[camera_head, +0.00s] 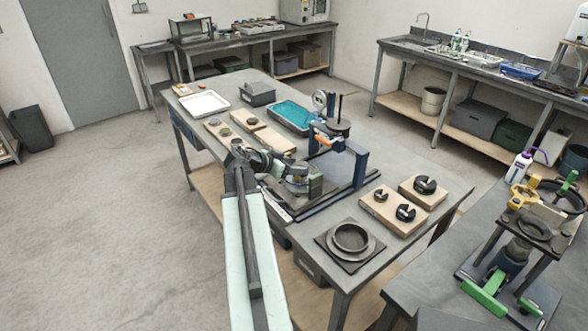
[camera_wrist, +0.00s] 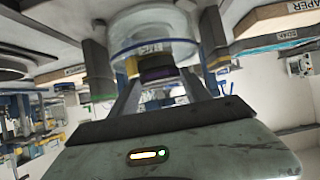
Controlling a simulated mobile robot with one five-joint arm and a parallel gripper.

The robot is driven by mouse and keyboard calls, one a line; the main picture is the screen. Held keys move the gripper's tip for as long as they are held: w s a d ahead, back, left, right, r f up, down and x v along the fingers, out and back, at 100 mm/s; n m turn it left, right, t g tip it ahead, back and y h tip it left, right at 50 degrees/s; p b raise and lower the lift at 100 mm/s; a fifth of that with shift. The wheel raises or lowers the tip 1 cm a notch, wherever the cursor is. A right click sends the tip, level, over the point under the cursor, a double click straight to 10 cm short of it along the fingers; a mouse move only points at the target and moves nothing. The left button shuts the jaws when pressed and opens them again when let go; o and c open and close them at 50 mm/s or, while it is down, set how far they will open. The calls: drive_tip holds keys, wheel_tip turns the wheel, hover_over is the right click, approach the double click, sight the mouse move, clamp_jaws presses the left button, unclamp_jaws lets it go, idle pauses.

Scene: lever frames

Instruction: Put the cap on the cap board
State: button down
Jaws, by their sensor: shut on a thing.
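My gripper (camera_wrist: 160,78) has its two fingers on either side of a dark round piece with a purple band (camera_wrist: 158,72), which seems to be the cap. A clear round disc with a blue rim (camera_wrist: 150,35) shows just beyond it; whether they touch is unclear. In the head view my gripper (camera_head: 298,178) is low beside the blue-posted lever frame (camera_head: 360,165), and the held piece is too small to make out. Pale wooden boards lie on the table, one long (camera_head: 275,138) and one at its left (camera_head: 222,133); I cannot tell which is the cap board.
Two wooden boards with black slotted weights (camera_head: 378,197) lie right of the frame. A dark ring (camera_head: 351,238) sits on a square plate at the near corner. A teal tray (camera_head: 290,112), a white tray (camera_head: 204,103) and a grey box (camera_head: 258,94) stand farther back.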

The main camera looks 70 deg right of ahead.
drive_tip(key=c, duration=0.5)
unclamp_jaws()
drive_tip(key=shift+f, duration=0.15)
drive_tip(key=p+v, duration=0.4)
drive_tip(key=v, duration=0.3)
drive_tip(key=shift+a+r, duration=0.3)
drive_tip(key=shift+r, duration=0.15)
